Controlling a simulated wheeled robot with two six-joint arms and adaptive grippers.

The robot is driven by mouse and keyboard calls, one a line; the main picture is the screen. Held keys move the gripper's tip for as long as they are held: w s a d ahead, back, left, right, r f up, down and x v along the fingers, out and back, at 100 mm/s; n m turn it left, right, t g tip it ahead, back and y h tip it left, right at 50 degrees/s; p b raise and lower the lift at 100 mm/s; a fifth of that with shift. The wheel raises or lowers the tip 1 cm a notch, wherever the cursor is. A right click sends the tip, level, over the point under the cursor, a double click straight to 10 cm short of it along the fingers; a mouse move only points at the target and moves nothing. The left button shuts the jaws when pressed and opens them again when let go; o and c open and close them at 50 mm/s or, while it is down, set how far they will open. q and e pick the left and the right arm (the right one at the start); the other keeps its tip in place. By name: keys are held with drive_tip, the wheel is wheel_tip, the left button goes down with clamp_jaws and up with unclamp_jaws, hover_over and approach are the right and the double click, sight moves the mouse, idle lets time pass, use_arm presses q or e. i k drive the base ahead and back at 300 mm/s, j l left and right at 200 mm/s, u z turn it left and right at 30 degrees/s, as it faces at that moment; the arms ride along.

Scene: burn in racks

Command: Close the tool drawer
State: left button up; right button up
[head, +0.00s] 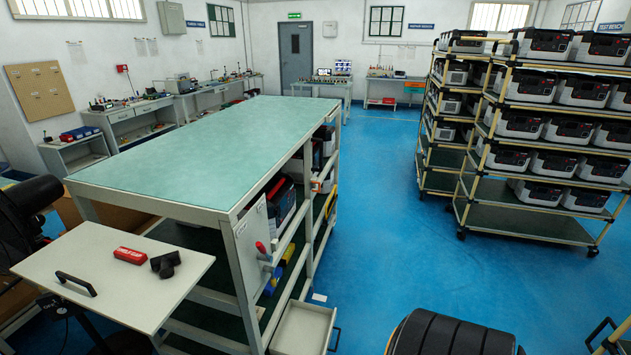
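A shallow pale drawer (303,330) sticks out low from the right end of the green-topped workbench (215,140). It is open, its visible inside looks empty, and its dark handle (335,340) is on the right side. The bottom of the picture cuts the drawer off. I cannot make out either gripper in the head view. Dark parts that look like my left arm show at the left edge, and a dark ribbed part shows at bottom centre right.
Loaded racks (520,228) stand at right. The blue floor (375,235) between bench and racks is clear. A black cart handle (600,330) shows bottom right.

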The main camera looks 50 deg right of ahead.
sight(304, 329)
drive_tip(key=z, duration=1.8)
